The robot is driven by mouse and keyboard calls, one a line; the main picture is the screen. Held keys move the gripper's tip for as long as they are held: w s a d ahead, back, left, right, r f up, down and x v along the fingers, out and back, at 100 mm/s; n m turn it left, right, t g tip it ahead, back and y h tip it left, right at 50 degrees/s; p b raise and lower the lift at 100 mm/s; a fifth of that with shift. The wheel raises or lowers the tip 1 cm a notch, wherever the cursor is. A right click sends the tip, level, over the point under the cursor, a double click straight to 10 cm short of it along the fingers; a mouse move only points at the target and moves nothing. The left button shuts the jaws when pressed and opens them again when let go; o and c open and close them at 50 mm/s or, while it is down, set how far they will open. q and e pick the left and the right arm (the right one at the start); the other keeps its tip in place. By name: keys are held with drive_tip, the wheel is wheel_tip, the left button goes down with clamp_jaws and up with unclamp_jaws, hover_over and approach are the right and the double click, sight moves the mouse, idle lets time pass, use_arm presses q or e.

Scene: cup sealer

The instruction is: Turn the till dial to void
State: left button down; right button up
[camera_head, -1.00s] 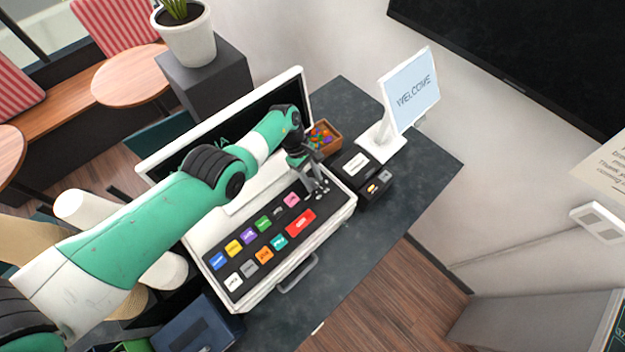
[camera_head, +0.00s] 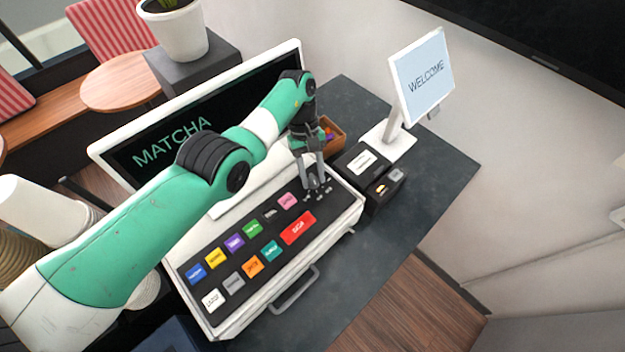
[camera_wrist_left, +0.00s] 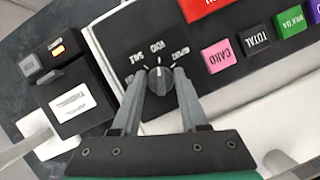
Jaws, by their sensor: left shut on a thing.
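The till (camera_head: 250,305) is a white register with a black key panel and coloured keys on the counter. Its dial (camera_wrist_left: 159,82) is a small dark round knob in the left wrist view, with labels SALE, VOID and REPORT around its far side. A light mark on the knob points roughly at VOID, the middle label; its exact angle is hard to tell. My left gripper (camera_head: 317,184) comes down on the panel's right end. In the left wrist view its two fingers (camera_wrist_left: 160,80) are shut on the dial, one on each side. The dial is mostly hidden in the head view.
A black card terminal (camera_head: 360,165) and a WELCOME display (camera_head: 425,78) stand right of the till. A small wooden box (camera_head: 332,138) sits behind my gripper. The MATCHA screen (camera_head: 150,150) rises behind the keys. Stacked cups (camera_head: 40,210) are at left. The counter's right end is clear.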

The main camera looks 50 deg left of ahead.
idle(0.4)
use_arm(q)
drive_tip(key=shift+c, duration=2.2)
unclamp_jaws()
